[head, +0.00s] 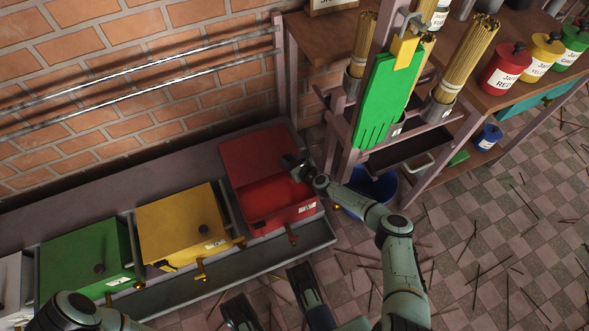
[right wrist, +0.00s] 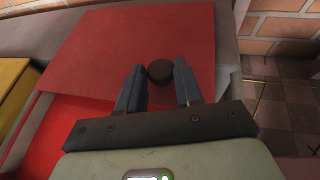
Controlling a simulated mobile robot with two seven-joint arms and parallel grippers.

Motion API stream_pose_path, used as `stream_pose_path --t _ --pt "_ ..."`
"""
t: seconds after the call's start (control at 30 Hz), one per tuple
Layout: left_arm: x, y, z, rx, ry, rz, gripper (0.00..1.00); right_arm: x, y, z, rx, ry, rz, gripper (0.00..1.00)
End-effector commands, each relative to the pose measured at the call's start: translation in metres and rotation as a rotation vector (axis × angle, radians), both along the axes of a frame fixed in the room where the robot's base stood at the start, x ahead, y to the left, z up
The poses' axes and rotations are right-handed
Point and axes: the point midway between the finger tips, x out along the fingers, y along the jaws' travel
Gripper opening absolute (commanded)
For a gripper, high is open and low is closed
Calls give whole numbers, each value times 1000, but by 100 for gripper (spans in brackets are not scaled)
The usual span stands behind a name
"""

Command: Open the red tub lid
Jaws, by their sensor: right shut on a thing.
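The red tub (head: 281,218) stands at the right end of a row of tubs by the brick wall. Its red lid (head: 252,152) is raised at the front, and part of the tub's red inside shows below it. In the right wrist view, the lid (right wrist: 130,40) fills the upper middle and its dark round knob (right wrist: 160,71) sits between my fingertips. My right gripper (head: 297,168) is shut on this knob; it also shows in the right wrist view (right wrist: 160,84). My left gripper (head: 272,305) is open and empty at the bottom of the head view, away from the tub.
A yellow tub (head: 183,222) and a green tub (head: 85,255) stand to the left, lids down. A rack with green gloves (head: 388,95) and incense bundles stands close on the right, with a blue bucket (head: 372,190) below. Sticks litter the checkered floor (head: 480,240).

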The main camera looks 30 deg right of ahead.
Motion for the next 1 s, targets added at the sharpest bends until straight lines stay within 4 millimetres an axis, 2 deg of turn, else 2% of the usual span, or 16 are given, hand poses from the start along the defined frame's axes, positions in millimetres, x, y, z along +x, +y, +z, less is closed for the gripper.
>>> stream_pose_path --t 0.03,0.2,0.6,0.63,0.7,1.0 --pt "0 0 0 0 0 0 48 9 -1 3 -2 -6 -4 0" --pt "0 0 0 0 0 0 48 22 -2 2 2 -4 -4 0" --pt "0 0 0 0 0 0 48 26 -2 1 6 -2 -3 0" --pt "0 0 0 0 0 0 48 25 -2 1 6 -2 -3 38" --pt "0 0 0 0 0 0 48 25 -2 1 6 -2 -2 60" --pt "0 0 0 0 -1 0 48 24 -2 0 5 0 -1 60"
